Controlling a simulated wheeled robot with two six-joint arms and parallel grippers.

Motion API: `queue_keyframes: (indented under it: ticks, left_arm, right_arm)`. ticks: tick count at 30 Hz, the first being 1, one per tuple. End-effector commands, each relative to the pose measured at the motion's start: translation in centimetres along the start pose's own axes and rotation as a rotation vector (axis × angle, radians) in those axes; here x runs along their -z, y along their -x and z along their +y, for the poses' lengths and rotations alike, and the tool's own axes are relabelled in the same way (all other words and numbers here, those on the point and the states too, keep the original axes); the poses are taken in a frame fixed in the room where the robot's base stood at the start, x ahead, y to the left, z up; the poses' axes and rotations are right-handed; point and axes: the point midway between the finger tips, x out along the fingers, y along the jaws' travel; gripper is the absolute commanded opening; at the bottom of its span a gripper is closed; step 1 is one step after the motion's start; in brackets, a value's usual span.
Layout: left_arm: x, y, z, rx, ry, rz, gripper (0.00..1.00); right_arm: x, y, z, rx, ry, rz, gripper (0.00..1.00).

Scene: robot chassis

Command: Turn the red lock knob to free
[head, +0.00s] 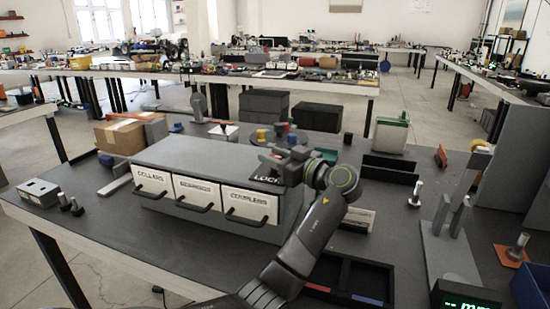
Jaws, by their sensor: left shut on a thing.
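My left gripper (275,163) reaches in from the bottom over the right end of a grey drawer cabinet (205,158). Its fingers are shut at the cabinet's top, just beside a white-lettered LOCK label (266,180). The red lock knob is hidden by the fingers and wrist, so its turn angle cannot be seen. The cabinet's front has three white labelled drawers (198,192) with black handles, all closed. My right gripper is not in view.
A cardboard box (120,136) stands left of the cabinet. Small coloured parts (278,134) stand behind the gripper. A black open bin (389,170), a grey stand (447,235) and a green digital readout (465,300) are to the right. A divided tray (345,280) lies in front.

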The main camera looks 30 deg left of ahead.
Motion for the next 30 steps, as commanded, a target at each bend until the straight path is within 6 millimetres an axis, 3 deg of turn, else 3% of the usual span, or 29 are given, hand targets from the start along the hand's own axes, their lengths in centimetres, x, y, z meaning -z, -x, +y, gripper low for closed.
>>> queue_keyframes:
  ticks: [5,6,10,22,30]
  left_arm:
    - [0.0,0.0,0.0,0.000,-0.001,0.000,0.12]
    - [0.0,0.0,0.0,0.000,-0.001,0.000,0.39]
    - [0.0,0.0,0.0,0.000,-0.001,0.000,0.55]
    - [-0.1,0.9,0.0,-0.002,0.000,0.000,0.55]
    - [-0.2,6.5,0.1,-0.005,0.001,-0.004,0.55]
  right_arm:
    - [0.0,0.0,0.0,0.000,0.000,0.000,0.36]
    - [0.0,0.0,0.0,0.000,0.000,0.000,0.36]
    - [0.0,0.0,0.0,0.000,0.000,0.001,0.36]
    - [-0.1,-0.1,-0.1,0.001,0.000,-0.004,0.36]
    - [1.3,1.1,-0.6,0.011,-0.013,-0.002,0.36]
